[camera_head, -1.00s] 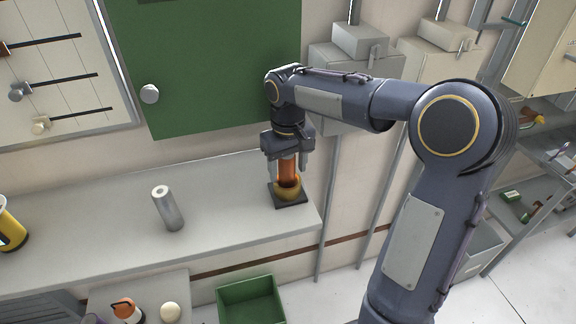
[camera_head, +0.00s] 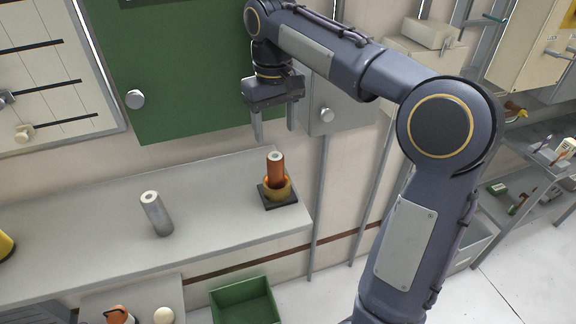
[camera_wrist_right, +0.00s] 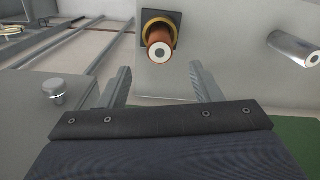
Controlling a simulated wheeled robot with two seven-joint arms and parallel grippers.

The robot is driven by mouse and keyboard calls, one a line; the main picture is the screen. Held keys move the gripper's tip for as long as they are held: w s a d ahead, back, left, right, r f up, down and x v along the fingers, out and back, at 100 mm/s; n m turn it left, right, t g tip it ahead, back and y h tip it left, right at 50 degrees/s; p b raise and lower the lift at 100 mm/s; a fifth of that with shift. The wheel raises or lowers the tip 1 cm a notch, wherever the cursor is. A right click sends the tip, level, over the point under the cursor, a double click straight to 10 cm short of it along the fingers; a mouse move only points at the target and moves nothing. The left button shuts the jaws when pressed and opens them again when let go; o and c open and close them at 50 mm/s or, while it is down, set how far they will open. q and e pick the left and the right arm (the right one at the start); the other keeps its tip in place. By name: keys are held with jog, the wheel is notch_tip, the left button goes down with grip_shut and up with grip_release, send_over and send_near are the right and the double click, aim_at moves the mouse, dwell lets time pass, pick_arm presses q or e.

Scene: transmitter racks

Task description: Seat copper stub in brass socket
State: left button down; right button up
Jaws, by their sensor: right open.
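The copper stub (camera_head: 276,166) stands upright in the brass socket (camera_head: 287,189), which sits on a dark square base near the right end of the grey shelf. My right gripper (camera_head: 274,132) is open and empty, above the stub and apart from it. In the right wrist view, the copper stub (camera_wrist_right: 159,42) shows its pale end with a dark hole, ringed by the brass socket (camera_wrist_right: 147,26). The open fingers of the right gripper (camera_wrist_right: 163,85) show below it with nothing between them. My left gripper is not in view.
A grey metal cylinder (camera_head: 156,214) stands on the shelf (camera_head: 90,225) left of the socket. A green cabinet door with a round knob (camera_head: 134,99) is behind. A green bin (camera_head: 244,303) is below the shelf. The shelf between cylinder and socket is clear.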

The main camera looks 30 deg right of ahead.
jog(key=s+a+f+t+y, duration=0.1)
jog(key=s+a+f+t, duration=0.1)
jog(key=s+f, duration=0.2)
jog(key=s+a+f+m+t+y, duration=0.1)
jog(key=s+a+f, duration=0.2)
jog(key=s, duration=0.7)
jog(key=s+a+f+t+y, duration=0.1)
jog(key=s+a+f+t, duration=0.1)
jog(key=s+f, duration=0.4)
jog(key=shift+s+a+t+y, duration=0.2)
jog(key=shift+s+t+y, duration=0.15)
jog(key=shift+s, duration=0.7)
